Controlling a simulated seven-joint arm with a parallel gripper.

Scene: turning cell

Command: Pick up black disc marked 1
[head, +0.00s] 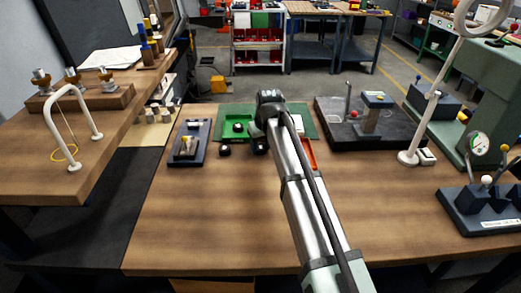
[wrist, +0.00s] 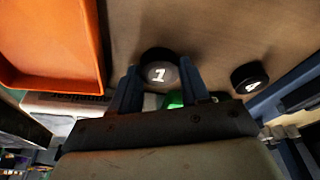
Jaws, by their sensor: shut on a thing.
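The black disc marked 1 (wrist: 158,74) sits between the two fingers of my gripper (wrist: 158,66) in the wrist view, its white numeral facing the camera. My gripper is shut on it. The wooden bench shows just beyond it; I cannot tell whether the disc touches the bench. A second black disc (wrist: 250,77) with a white mark lies to the right, apart from the fingers. In the head view my arm hides most of the gripper, and a black disc (head: 224,150) lies on the bench to its left.
An orange tray (wrist: 98,45) is close on the left in the wrist view. In the head view a green tray (head: 228,138) holds a black disc. A dark board with a block (head: 188,155) stands left, a black fixture plate (head: 375,138) right.

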